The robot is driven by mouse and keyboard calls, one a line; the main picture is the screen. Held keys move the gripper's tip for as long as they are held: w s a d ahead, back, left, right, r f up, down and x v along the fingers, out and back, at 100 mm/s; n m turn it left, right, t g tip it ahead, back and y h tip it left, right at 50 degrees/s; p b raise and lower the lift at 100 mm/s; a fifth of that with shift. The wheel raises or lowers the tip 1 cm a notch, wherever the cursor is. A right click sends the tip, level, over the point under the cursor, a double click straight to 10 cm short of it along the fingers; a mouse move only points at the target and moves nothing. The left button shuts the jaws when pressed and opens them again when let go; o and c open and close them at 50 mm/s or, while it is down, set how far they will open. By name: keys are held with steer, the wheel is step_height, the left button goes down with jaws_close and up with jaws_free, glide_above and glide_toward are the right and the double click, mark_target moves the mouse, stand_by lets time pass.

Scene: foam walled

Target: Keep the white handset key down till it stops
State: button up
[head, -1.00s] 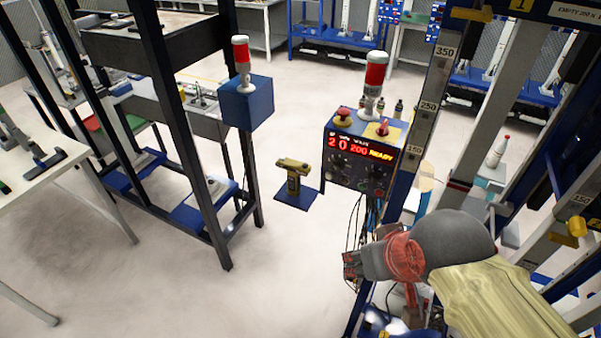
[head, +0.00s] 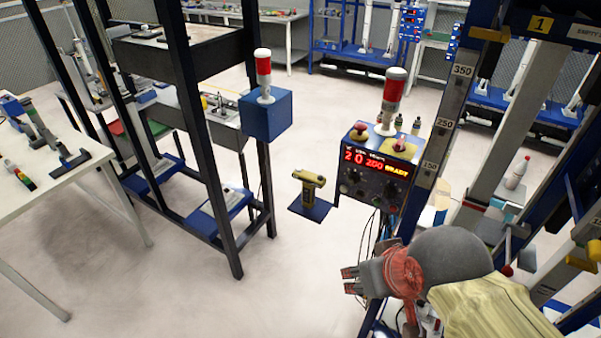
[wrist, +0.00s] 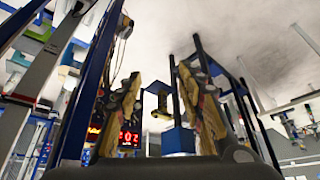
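A yellow handset (head: 307,188) stands on a small dark blue plate (head: 311,209) left of the control box, in the middle of the head view. I cannot make out its white key at this size. My gripper (head: 350,280) is below and to the right of the handset in the head view, apart from it. In the wrist view my gripper (wrist: 158,105) shows two separated fingers with nothing held between them. The handset (wrist: 162,113) and its plate (wrist: 155,88) appear in the gap, some distance beyond the fingertips.
The control box (head: 376,180) has a red lit display reading READY, red buttons and a red-and-white lamp (head: 393,92). Loose cables hang below it. A dark rack (head: 187,130) with a blue lamp box (head: 265,116) stands left. A tall post (head: 447,125) stands close right. Floor between is clear.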

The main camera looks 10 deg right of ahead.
steer(key=c, duration=0.4)
